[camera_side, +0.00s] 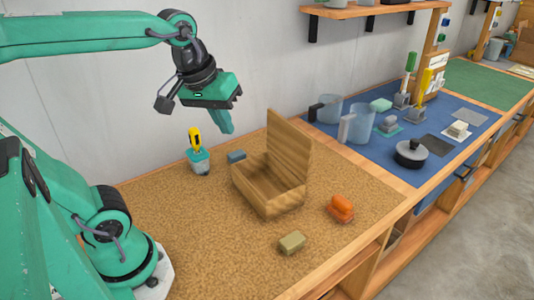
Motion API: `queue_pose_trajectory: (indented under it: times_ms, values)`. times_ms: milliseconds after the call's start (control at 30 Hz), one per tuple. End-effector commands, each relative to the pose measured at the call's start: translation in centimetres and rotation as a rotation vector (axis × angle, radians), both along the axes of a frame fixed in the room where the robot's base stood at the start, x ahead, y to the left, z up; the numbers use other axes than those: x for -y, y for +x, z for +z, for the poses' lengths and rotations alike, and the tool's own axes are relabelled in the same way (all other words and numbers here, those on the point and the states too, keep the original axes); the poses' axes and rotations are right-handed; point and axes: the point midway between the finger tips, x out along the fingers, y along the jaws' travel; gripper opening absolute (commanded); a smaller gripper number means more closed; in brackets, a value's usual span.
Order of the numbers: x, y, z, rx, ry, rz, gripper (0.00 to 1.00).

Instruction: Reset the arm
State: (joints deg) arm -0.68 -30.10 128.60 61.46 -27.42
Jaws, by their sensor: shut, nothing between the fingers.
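My gripper (226,124) is shut and empty. It hangs in the air above the back of the tan work surface (150,219), fingers pointing down. It is up and to the left of the open wooden box (268,188) and touches nothing that I can see. My green arm reaches in from the left.
A cup with a yellow-handled tool (198,152) and a blue-grey block (236,156) stand near the wall. An orange object (340,208) and an olive block (291,243) lie in front. Clear pitchers (357,124) and a black lidded pan (410,153) stand on the blue mat.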

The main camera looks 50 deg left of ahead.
Motion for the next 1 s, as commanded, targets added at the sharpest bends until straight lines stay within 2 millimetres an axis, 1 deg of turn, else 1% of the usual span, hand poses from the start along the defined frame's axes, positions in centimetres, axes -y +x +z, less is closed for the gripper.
queue_pose_trajectory:
  times_ms: [33, 200, 400, 600, 1000]
  values:
    - [0.1, -0.8, -0.5, 0.023, 0.023, -0.063, 0.0]
    - [0.2, -2.6, -2.3, 0.086, 0.11, -0.27, 0.0]
    - [0.3, -3.8, -3.6, 0.13, 0.179, -0.416, 0.0]
    - [0.3, -4.0, -4.0, 0.139, 0.198, -0.453, 0.0]
    - [0.3, -4.0, -3.9, 0.138, 0.196, -0.449, 0.0]
